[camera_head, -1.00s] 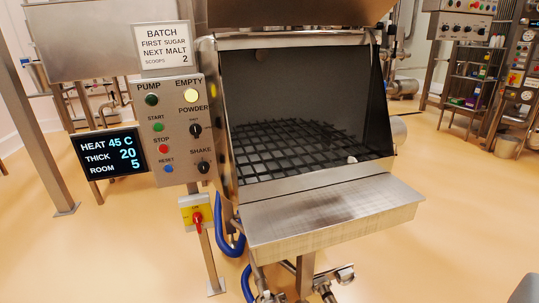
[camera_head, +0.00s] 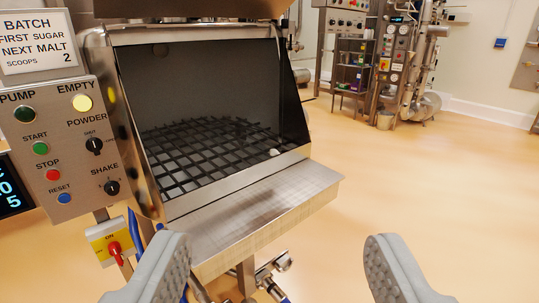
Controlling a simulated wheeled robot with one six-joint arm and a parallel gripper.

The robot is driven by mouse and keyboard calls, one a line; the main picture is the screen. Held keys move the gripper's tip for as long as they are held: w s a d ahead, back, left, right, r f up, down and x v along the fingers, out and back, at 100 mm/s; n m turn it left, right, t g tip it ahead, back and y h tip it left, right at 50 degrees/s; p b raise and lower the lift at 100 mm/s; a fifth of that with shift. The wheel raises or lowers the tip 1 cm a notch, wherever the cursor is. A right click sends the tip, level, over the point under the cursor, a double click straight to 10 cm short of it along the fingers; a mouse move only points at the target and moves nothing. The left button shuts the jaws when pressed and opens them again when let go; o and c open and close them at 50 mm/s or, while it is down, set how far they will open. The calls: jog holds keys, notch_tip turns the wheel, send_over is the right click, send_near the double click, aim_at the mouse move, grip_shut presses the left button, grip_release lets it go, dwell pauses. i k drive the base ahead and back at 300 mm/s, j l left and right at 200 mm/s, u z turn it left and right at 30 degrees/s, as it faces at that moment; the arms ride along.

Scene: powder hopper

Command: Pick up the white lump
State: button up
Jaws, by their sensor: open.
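The white lump (camera_head: 274,152) is small and pale. It lies at the front right of the dark grid (camera_head: 185,165) inside the steel hopper, close to the front lip. My gripper (camera_head: 277,268) is at the bottom of the view, with its two grey ridged fingers wide apart and nothing between them. The fingers appear in front of and below the hopper's front shelf (camera_head: 265,205), apart from the lump.
The hopper's side wall (camera_head: 292,105) rises just right of the lump, and a hood edge is above. A control panel (camera_head: 62,150) with buttons and a red-handled switch (camera_head: 114,248) stand at the left. Open floor lies to the right.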

aim_at(273, 153)
jog(key=i+j, duration=0.1)
jog(key=i, duration=0.45)
jog(key=i+z, duration=0.1)
jog(key=i, duration=0.5)
jog(key=i+j, duration=0.15)
jog(key=i, duration=0.4)
